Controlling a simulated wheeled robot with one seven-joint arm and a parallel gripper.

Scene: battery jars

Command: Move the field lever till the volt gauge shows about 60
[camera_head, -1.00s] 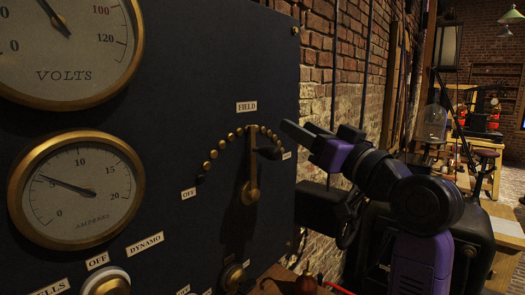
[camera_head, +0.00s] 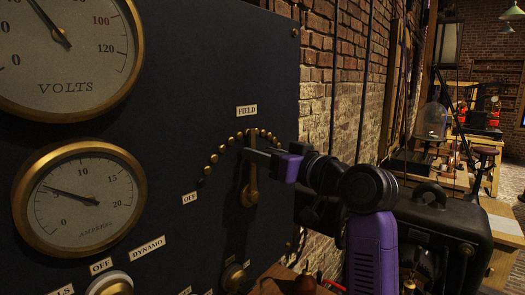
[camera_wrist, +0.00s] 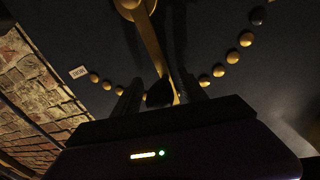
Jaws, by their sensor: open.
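The brass field lever (camera_head: 253,177) stands nearly upright on the dark panel, under an arc of brass studs. In the wrist view the lever (camera_wrist: 150,42) runs down to its dark knob (camera_wrist: 160,93), which sits between my fingers. My gripper (camera_head: 262,156) is open at the lever's upper part, with a finger on each side of the knob; I cannot tell whether either touches it. In the head view my gripper hides the knob. The volt gauge (camera_head: 65,65) is at top left, its needle pointing up and left; its top is cut off, so I cannot read the value exactly.
An amperes gauge (camera_head: 80,200) below reads about 5. The FIELD label (camera_head: 246,111) is above the studs and an OFF label (camera_head: 190,198) at their lower left end. A brick wall (camera_head: 345,120) runs right of the panel. Knobs line the panel's lower edge.

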